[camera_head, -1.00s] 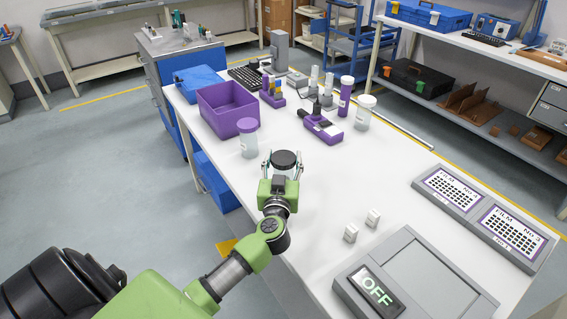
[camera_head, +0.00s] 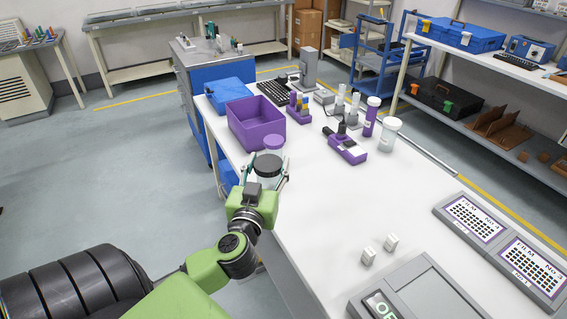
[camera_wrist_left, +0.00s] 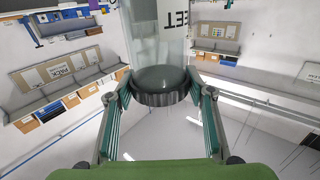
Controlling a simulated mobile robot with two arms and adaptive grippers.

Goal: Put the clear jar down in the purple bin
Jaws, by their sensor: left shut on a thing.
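My left gripper (camera_head: 265,176) is shut on a clear jar (camera_head: 268,177) with a black lid, held upright just over the near left edge of the white table. In the left wrist view the clear jar (camera_wrist_left: 158,38) shows between the fingers, with dark letters on its side. The purple bin (camera_head: 240,126) stands on the table beyond the gripper, open at the top. The part of its floor that shows looks empty. The held jar is outside the bin, on its near side. My right gripper is not in view.
A purple handheld device (camera_head: 347,149), a purple tube (camera_head: 371,118) and a white-lidded jar (camera_head: 389,135) stand to the right. A blue box (camera_head: 230,93) lies behind the bin.

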